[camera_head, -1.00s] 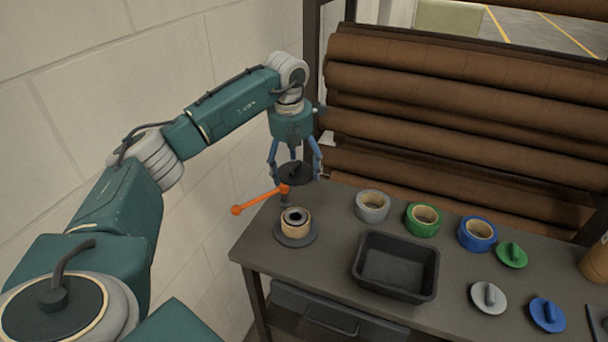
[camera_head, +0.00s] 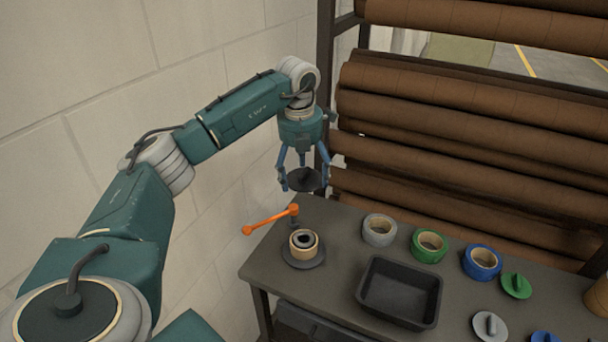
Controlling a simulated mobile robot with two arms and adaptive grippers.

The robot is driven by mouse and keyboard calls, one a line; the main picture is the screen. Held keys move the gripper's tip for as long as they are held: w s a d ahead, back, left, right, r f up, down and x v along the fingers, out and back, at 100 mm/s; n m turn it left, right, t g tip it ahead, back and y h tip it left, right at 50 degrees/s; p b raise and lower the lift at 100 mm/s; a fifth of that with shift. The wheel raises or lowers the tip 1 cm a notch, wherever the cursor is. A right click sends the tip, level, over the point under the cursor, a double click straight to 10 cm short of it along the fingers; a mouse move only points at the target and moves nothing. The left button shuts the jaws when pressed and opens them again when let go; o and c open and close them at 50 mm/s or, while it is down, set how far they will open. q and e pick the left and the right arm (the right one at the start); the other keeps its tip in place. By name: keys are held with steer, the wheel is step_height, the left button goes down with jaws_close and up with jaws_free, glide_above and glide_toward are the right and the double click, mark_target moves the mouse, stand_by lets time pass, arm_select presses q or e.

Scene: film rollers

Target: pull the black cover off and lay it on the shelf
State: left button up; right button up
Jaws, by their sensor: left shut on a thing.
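The black cover (camera_head: 305,181) is a dark round disc with a small grip on top. My left gripper (camera_head: 303,176) is shut on it and holds it in the air above the back left part of the shelf (camera_head: 335,262), a dark grey top. Below it, a tan roll with a dark core (camera_head: 303,243) stands uncovered on a round dark base (camera_head: 304,258). The cover is apart from the roll. My right gripper is not in view.
An orange lever (camera_head: 270,220) sticks out beside the roll. Grey (camera_head: 380,231), green (camera_head: 429,246) and blue (camera_head: 482,263) rolls stand along the back. A black tray (camera_head: 399,292) is in front of them. Loose green (camera_head: 516,286) and grey (camera_head: 490,327) covers lie at right.

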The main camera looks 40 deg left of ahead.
arm_select(q)
steer(key=shift+r+p, duration=0.55)
steer(key=shift+r, duration=0.25)
steer(key=shift+r+p, duration=0.35)
steer(key=shift+r, duration=0.15)
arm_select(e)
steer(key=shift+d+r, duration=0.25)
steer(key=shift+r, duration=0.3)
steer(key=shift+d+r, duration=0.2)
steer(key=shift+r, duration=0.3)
